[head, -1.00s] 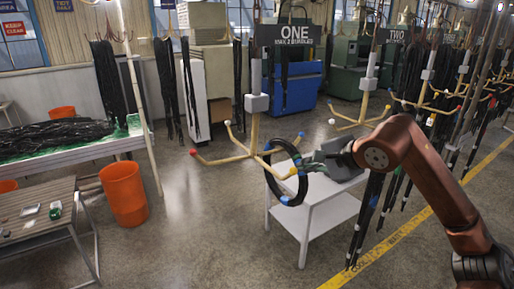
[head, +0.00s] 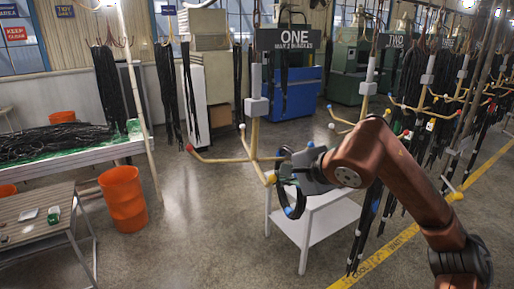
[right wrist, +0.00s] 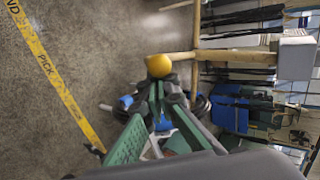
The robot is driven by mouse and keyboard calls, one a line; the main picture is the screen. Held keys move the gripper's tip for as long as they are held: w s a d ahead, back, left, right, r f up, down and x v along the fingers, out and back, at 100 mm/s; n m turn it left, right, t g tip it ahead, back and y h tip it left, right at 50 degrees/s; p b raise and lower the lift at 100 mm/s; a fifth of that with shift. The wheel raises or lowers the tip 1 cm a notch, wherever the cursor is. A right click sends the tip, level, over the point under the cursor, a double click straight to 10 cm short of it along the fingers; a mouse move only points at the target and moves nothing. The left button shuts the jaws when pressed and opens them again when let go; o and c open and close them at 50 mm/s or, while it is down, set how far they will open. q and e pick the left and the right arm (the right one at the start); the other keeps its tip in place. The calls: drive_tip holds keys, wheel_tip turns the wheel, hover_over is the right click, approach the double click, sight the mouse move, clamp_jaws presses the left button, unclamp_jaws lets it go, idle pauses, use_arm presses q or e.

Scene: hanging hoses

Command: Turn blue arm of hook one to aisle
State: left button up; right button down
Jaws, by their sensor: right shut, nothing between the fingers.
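Hook one (head: 253,139) hangs under the ONE sign (head: 286,39), its yellow arms spread below a grey block. A bluish tip (head: 284,151) shows at the right, partly hidden by my gripper. A black hose coil (head: 282,196) with blue bands hangs there. My right gripper (head: 284,168) is shut and empty beside these tips. In the right wrist view its green fingers (right wrist: 157,100) are close to the yellow tip (right wrist: 159,66). My left gripper is out of view.
A white cart (head: 318,222) stands below the hook. Hook two (head: 366,92) with hanging hoses is at the right, near the yellow floor line (head: 400,238). An orange bin (head: 123,198) and tables are at the left. Floor between is clear.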

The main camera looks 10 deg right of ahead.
drive_tip(key=shift+s+a, duration=0.15)
drive_tip(key=shift+a, duration=1.1)
drive_tip(key=w+a+p, duration=0.2)
drive_tip(key=w+a, duration=0.1)
drive_tip(key=a, duration=0.4)
drive_tip(key=w+a+p, duration=0.2)
drive_tip(key=w+a, duration=0.1)
drive_tip(key=a, duration=0.4)
drive_tip(key=shift+w+p, duration=0.25)
drive_tip(key=shift+p, duration=0.15)
drive_tip(key=shift+s+d+r+p, duration=0.9)
drive_tip(key=shift+d+r+p, duration=1.2)
drive_tip(key=shift+r, duration=2.4)
drive_tip(key=s+d+b, duration=0.3)
drive_tip(key=s+b, duration=0.1)
drive_tip(key=s, duration=0.7)
drive_tip(key=shift+s+d, duration=0.15)
drive_tip(key=shift+d, duration=0.2)
